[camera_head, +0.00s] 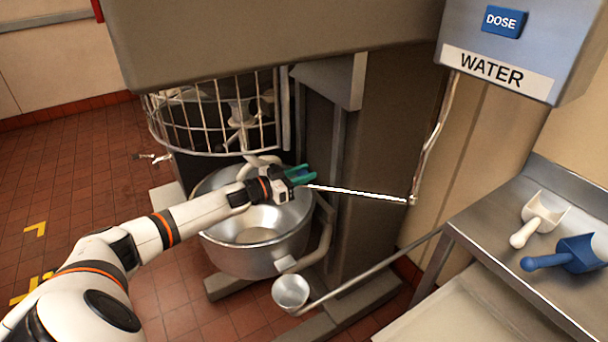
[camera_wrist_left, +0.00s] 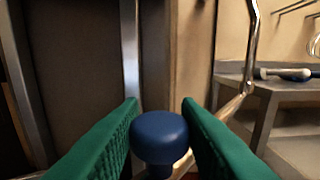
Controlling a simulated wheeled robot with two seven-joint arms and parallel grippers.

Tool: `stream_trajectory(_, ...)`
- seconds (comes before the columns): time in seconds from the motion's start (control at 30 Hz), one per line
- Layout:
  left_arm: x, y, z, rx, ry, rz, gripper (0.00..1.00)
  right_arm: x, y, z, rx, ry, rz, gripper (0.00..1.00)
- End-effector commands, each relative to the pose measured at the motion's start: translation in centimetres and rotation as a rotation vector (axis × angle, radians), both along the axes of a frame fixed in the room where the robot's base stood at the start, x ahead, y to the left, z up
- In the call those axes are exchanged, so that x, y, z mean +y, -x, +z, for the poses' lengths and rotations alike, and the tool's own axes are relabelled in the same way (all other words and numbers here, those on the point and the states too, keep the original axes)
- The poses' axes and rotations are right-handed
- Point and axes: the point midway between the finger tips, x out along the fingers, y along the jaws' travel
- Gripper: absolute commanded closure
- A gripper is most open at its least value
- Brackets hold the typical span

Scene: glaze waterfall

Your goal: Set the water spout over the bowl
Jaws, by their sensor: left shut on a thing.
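The water spout (camera_head: 360,193) is a thin metal pipe. It runs from a joint below the blue-grey WATER box (camera_head: 515,45) leftward to my left gripper (camera_head: 301,175). The upright part of the pipe also shows in the left wrist view (camera_wrist_left: 252,40). The left gripper's green fingers (camera_wrist_left: 160,130) are shut on a blue knob (camera_wrist_left: 160,135) at the spout's free end. In the head view the gripper hides this end, which appears at the right rim of the steel bowl (camera_head: 245,262). I cannot tell its height above the rim. My right gripper is not in view.
A wire guard (camera_head: 215,120) and the mixer's column (camera_head: 385,130) stand behind and right of the bowl. A small metal cup (camera_head: 291,291) on a long bar sits front right. A steel table (camera_head: 500,215) at right holds a white scoop (camera_head: 540,219) and a blue scoop (camera_head: 575,255).

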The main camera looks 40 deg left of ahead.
Motion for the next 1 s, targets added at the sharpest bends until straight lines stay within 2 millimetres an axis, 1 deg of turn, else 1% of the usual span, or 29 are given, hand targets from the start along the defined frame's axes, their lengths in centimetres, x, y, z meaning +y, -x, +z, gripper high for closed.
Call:
stream_trajectory(0.03, -0.1, 0.1, -0.2, 0.003, 0.000, -0.002, 1.00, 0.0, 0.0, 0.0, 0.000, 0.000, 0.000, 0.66)
stream_trajectory(0.07, -0.1, 0.1, -0.2, 0.003, 0.000, -0.002, 0.65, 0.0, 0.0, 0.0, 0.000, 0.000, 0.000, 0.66)
stream_trajectory(0.13, -0.1, 0.1, -0.2, 0.003, -0.001, -0.002, 0.54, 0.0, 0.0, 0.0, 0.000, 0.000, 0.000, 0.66)
stream_trajectory(0.17, -0.1, 0.1, -0.2, 0.003, -0.001, -0.002, 0.50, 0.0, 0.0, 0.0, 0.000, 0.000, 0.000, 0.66)
stream_trajectory(0.43, -0.1, 0.1, -0.1, 0.002, -0.001, -0.001, 0.50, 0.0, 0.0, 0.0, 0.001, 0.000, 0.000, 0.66)
stream_trajectory(0.57, 0.2, 0.8, -0.2, 0.003, -0.001, -0.001, 0.50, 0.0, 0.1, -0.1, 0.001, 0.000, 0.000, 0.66)
stream_trajectory(0.67, 0.7, 2.0, -0.3, 0.005, -0.001, -0.001, 0.50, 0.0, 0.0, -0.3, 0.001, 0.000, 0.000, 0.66)
stream_trajectory(1.0, 2.9, 7.2, -0.4, 0.008, -0.002, -0.002, 0.50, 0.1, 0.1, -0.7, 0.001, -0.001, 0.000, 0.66)
